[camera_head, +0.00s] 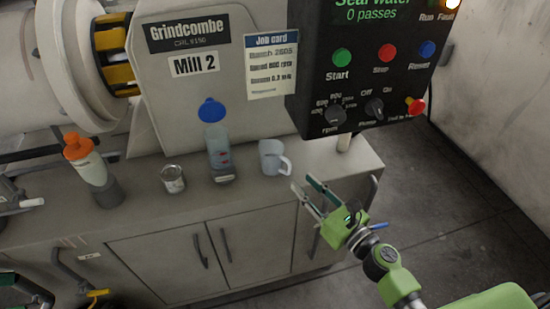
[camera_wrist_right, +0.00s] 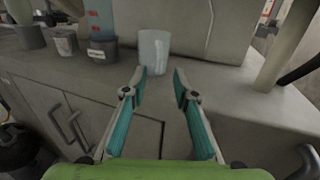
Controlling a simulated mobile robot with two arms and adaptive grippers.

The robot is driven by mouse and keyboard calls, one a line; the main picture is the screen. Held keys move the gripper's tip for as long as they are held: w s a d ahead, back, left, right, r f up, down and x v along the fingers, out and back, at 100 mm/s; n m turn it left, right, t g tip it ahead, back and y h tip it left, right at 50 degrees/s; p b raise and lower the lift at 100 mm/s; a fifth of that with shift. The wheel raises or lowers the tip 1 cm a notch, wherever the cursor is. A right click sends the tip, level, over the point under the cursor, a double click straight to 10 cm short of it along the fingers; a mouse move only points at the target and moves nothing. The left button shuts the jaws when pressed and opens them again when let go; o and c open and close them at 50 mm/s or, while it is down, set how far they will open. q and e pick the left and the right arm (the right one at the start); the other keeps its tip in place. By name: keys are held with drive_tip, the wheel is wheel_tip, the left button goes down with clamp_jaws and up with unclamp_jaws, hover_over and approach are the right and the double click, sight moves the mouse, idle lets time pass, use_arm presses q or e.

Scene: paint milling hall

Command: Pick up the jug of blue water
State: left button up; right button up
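A pale bluish jug (camera_head: 271,158) with a side handle stands upright on the grey counter, right of a clear bottle; I cannot make out its contents. It also shows in the right wrist view (camera_wrist_right: 153,49), just beyond the fingertips. My right gripper (camera_head: 304,192) is in front of and to the right of the jug. Its two fingers are spread with nothing between them, also in the wrist view (camera_wrist_right: 161,76). Dark green parts at the lower left edge of the head view may be my left gripper, but they are cut off.
A control box (camera_head: 362,72) overhangs the counter's right end. Cabinet doors (camera_head: 252,246) with handles are below.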

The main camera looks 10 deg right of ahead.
sight(290, 172)
drive_tip(key=shift+f+p+x, duration=0.15)
drive_tip(key=shift+p+x, duration=0.15)
drive_tip(key=shift+x, duration=1.65)
drive_tip(key=shift+f+p+x, duration=0.2)
drive_tip(key=shift+p+x, duration=0.05)
drive_tip(key=shift+x, duration=1.7)
clamp_jaws()
